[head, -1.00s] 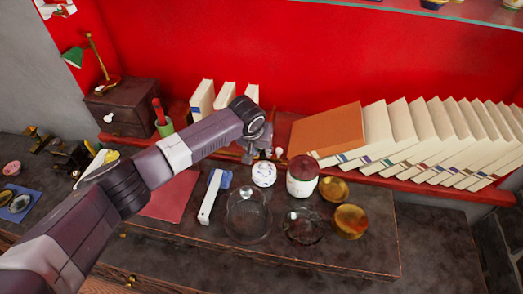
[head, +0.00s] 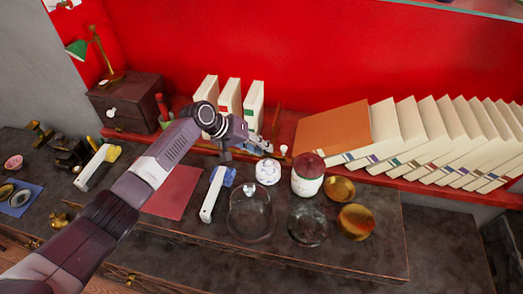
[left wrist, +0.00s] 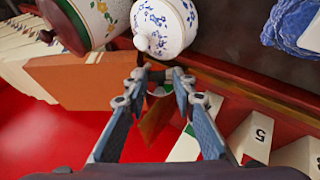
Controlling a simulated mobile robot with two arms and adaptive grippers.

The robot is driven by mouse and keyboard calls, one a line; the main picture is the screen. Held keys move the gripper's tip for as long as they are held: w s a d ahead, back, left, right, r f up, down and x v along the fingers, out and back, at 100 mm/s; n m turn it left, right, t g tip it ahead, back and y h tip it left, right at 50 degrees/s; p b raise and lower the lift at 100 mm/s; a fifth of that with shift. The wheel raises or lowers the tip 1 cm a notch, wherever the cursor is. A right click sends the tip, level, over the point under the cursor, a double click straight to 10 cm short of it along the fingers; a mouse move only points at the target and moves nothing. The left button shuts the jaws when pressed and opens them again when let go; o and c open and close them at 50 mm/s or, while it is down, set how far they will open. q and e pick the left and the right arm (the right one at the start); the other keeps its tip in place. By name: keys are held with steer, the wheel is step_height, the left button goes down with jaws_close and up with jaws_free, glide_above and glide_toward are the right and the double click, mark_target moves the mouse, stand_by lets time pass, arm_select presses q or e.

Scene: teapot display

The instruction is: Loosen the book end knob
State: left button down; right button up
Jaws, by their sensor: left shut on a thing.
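The wooden book end (head: 275,121) stands on the red shelf between the white books and the orange book. Its brown panel (left wrist: 155,119) shows between my fingers in the left wrist view. A small round white knob (head: 283,149) is just right of my left gripper (head: 243,149); a white knob (left wrist: 141,43) also shows just past the fingertips (left wrist: 163,75) in the left wrist view. The fingers are closed in with a narrow gap, around a small part at the book end; the fingers mostly hide it. My right gripper is out of view.
A blue-flowered white jar (head: 267,173) and a red-lidded jar (head: 307,176) stand close in front. A glass dome (head: 251,216) and brass bowls (head: 355,222) are nearer. White books (head: 229,97) stand behind my gripper; the orange book (head: 333,131) leans at right.

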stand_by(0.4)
arm_select(q)
steer(key=c, duration=1.6)
jaws_free()
steer(key=shift+a+r, duration=0.1)
steer(key=v, duration=1.1)
steer(key=shift+a+r, duration=0.3)
steer(key=shift+s, duration=0.1)
